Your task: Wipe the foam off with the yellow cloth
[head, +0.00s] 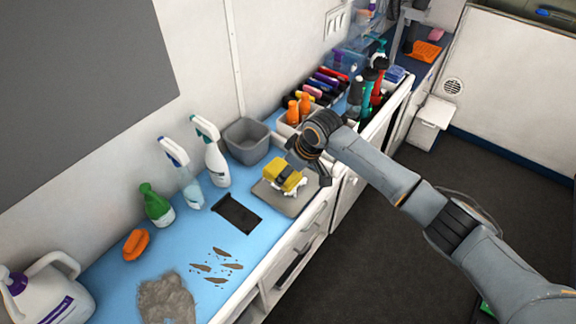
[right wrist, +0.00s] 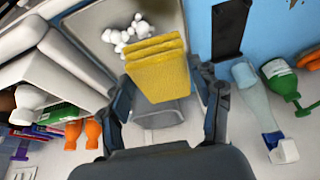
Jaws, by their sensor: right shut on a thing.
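The yellow cloth (head: 284,176) is a folded pad held by my right gripper (head: 300,170), low over the grey board. In the right wrist view the cloth (right wrist: 157,66) sits between the two fingers of the gripper (right wrist: 165,85). White foam (right wrist: 122,34) lies in a lumpy patch on the grey board (right wrist: 84,20), beside the cloth. In the head view some foam (head: 297,190) shows at the cloth's lower edge; the rest is hidden behind the cloth. I cannot tell whether the cloth touches the foam. My left gripper is not in view.
On the blue counter (head: 185,256) stand spray bottles (head: 216,165), a grey bin (head: 247,143), a black plate (head: 237,213) and an orange brush (head: 136,244). Brown debris (head: 214,268) and a fur pile (head: 166,299) lie near the front. A bottle-filled caddy (head: 290,127) stands behind the gripper.

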